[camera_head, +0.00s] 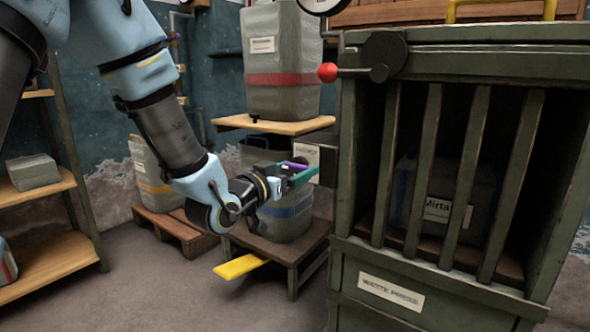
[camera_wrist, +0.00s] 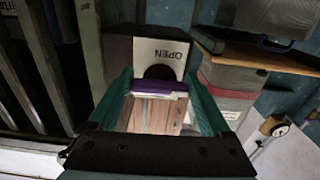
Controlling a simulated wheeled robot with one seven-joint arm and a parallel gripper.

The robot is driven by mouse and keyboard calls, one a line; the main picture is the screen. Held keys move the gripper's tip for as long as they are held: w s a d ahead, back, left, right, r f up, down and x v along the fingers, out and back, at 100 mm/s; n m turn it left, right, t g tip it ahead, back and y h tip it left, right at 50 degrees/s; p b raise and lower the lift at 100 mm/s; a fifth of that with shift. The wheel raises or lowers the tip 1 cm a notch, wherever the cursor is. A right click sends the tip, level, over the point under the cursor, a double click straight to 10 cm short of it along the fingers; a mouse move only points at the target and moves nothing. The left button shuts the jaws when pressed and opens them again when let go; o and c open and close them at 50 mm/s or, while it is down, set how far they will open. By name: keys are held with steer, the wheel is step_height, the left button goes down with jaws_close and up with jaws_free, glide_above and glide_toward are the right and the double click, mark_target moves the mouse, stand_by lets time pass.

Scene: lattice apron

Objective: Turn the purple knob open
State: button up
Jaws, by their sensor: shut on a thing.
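The purple knob (camera_wrist: 158,86) is a flat bar in front of a dark round base on a box face with a white OPEN label (camera_wrist: 160,50), upside down in the wrist view. My gripper (camera_wrist: 158,78) has its two green fingers at either end of the bar and is shut on it. In the head view the knob (camera_head: 293,165) shows as a small purple strip by my fingers, in front of a pale label beside the press. Most of its mount is hidden there.
A green barred waste press (camera_head: 385,285) with a red-balled lever (camera_head: 327,73) stands to the right. A grey bin with a red band (camera_head: 284,80) is on a shelf behind. A yellow pedal (camera_head: 240,267) sticks out low.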

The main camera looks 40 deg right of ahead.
steer(key=o, duration=1.2)
steer(key=shift+c, duration=0.2)
steer(key=b+v, duration=0.5)
steer(key=v, duration=0.3)
steer(key=shift+a+f, duration=0.2)
steer(key=shift+f, duration=0.1)
steer(key=b, duration=0.3)
steer(key=shift+a+g+b, duration=0.25)
steer(key=shift+g+b, duration=0.05)
steer(key=shift+b, duration=0.1)
steer(key=shift+s+a+b, duration=0.1)
steer(key=shift+b, duration=0.5)
steer(key=shift+s+a+r+b, duration=0.1)
steer(key=shift+a+b, duration=0.3)
steer(key=shift+b, duration=0.9)
steer(key=shift+s+a+r+b, duration=0.15)
steer(key=shift+a+b, duration=0.3)
steer(key=shift+b, duration=0.85)
